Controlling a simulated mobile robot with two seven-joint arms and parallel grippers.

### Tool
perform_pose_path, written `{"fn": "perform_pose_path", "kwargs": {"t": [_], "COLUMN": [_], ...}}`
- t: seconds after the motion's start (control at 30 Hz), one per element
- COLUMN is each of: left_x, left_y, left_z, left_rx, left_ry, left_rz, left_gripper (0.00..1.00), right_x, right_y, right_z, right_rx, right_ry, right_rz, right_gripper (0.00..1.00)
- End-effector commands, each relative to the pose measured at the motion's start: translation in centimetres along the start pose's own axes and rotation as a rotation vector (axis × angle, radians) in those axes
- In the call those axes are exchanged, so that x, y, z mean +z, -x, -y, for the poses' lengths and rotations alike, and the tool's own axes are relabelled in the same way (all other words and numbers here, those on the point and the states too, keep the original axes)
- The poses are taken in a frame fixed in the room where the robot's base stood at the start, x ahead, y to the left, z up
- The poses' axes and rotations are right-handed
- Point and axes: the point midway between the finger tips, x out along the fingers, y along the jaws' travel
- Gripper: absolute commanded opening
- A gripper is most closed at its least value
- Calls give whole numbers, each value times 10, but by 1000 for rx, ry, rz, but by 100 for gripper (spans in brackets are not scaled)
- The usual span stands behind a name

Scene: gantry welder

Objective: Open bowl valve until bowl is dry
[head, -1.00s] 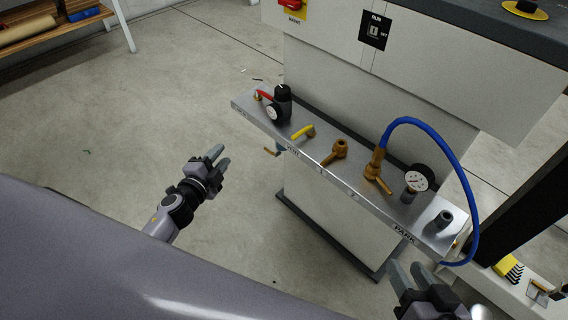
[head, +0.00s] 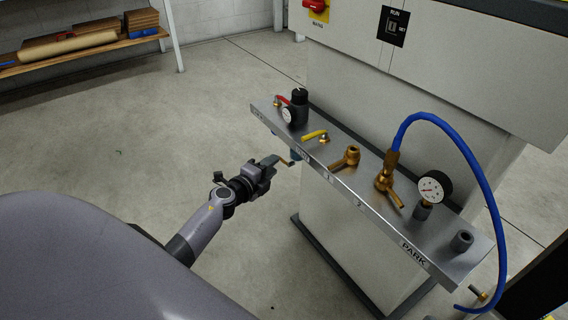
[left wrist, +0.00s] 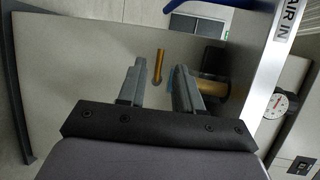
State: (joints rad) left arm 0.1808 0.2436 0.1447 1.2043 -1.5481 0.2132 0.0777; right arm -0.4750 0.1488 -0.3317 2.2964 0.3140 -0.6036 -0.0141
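The bowl valve's small brass lever (head: 284,162) sticks out below the front edge of the panel shelf, under a bluish bowl (head: 296,153) that is mostly hidden by the shelf. My left gripper (head: 272,163) is beside this lever. In the left wrist view the brass lever (left wrist: 158,67) appears between the two open fingers of my left gripper (left wrist: 160,75), with a gap on each side. A brass fitting (left wrist: 213,89) with a dark body lies just right of the fingers. Any water in the bowl cannot be made out. My right gripper is out of view.
The metal shelf (head: 345,195) carries a red-handled valve, a yellow lever (head: 315,135), brass valves (head: 346,158), a gauge (head: 433,188) and a blue hose (head: 470,150). The shelf's edge lies just above and right of my gripper. The floor to the left is clear.

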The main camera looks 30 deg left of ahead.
Motion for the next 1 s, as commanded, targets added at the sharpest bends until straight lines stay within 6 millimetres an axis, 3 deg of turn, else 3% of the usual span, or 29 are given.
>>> {"fn": "perform_pose_path", "kwargs": {"t": [0.4,0.87,0.97,1.0], "left_x": [-1,-1,-1,-1], "left_y": [-50,-58,-58,-58], "left_z": [-2,0,0,0], "left_rx": [-1,0,0,0], "left_ry": [1,2,2,2], "left_rz": [-1,-1,-1,-1], "left_gripper": [34,34,2,0], "right_x": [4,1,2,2], "right_y": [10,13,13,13], "right_z": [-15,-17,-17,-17], "right_rx": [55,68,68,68], "right_ry": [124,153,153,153], "right_rz": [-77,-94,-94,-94], "right_gripper": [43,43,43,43]}}
